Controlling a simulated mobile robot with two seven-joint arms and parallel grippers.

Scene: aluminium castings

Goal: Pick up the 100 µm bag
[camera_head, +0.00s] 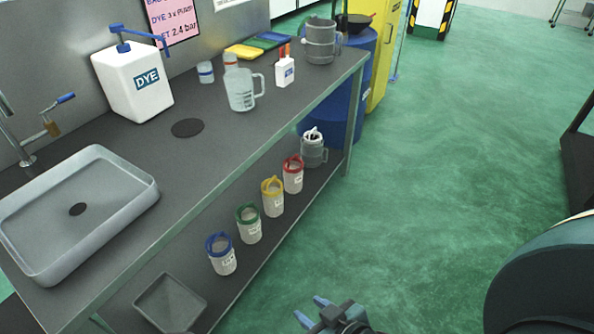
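Several pale filter bags with coloured ring tops stand in a row on the lower shelf (262,248) of the bench. They are a blue-ringed bag (223,262), a green-ringed bag (250,230), a yellow-ringed bag (273,203) and a red-ringed bag (293,180). Each has a small white label that I cannot read, so I cannot tell which is 100 µm. My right gripper (309,309) is at the bottom edge, right of and nearer than the bags. Its two blue-grey fingertips are apart with nothing visible between them. My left gripper is out of view.
A grey vessel with a white ring (314,155) stands beyond the red-ringed bag. A grey tray (171,303) lies at the shelf's near end. The benchtop (214,150) overhangs the shelf, with a leg (354,120) at its far corner. Green floor (430,170) is clear.

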